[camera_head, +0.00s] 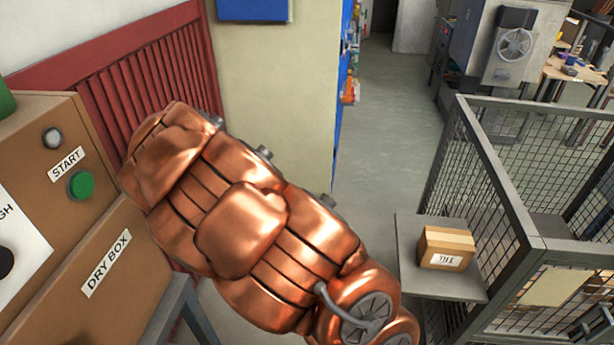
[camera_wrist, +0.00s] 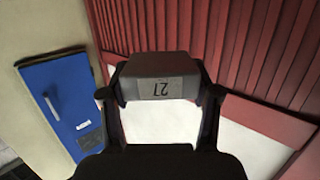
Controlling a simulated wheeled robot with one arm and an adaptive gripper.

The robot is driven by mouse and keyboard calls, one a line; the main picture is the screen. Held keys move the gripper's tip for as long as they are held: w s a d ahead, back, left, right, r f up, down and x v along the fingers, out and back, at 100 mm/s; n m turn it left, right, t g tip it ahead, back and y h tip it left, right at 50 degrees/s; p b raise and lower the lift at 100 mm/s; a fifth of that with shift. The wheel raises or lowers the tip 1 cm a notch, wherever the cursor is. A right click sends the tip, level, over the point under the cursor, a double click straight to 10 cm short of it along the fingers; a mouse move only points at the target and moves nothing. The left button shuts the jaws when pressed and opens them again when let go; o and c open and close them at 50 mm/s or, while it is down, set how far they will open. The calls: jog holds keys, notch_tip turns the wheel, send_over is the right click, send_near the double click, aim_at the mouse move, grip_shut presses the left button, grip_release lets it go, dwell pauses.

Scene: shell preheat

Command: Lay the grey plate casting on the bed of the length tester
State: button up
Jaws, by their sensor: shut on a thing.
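My gripper (camera_wrist: 160,92) shows in the wrist view, with a black finger on each side. It is shut on a grey block-like piece (camera_wrist: 150,65) with a label that reads 27 upside down. This piece looks like the grey plate casting, seen from one end. It is held off any surface that I can see. In the head view my copper-coloured arm fills the middle, and the gripper and casting do not show. I cannot see the length tester or its bed in either view.
A brown dry box (camera_head: 105,265) with a green START button (camera_head: 81,185) stands close at the left. Red slatted panelling (camera_head: 115,75) is behind my arm. At the right, a small carton (camera_head: 447,247) sits on a grey shelf (camera_head: 412,262) beside a mesh cage (camera_head: 480,180). The aisle floor (camera_head: 385,130) is clear.

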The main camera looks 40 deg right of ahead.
jog(key=d+r+m+h+b, duration=0.3)
jog(key=d+m+h+b, duration=0.15)
jog(key=d, duration=1.25)
jog(key=s+d+f+m+g+h+b, duration=0.1)
jog(key=s+d+f+m+g+h, duration=0.2)
jog(key=s+d, duration=0.5)
jog(key=s+d+m+g+h+b, duration=0.25)
jog(key=s+d+h, duration=0.2)
jog(key=d, duration=0.75)
jog(key=m+g+h+b, duration=0.2)
jog(key=m+g+b, duration=0.4)
jog(key=m+g, duration=0.9)
send_over(414, 227)
notch_tip(414, 227, down, 22)
jog(key=n+g, duration=0.2)
jog(key=shift+t, duration=0.25)
notch_tip(414, 227, down, 4)
jog(key=shift+s+f, duration=0.1)
jog(key=shift+f, duration=2.9)
jog(key=shift+f, duration=0.15)
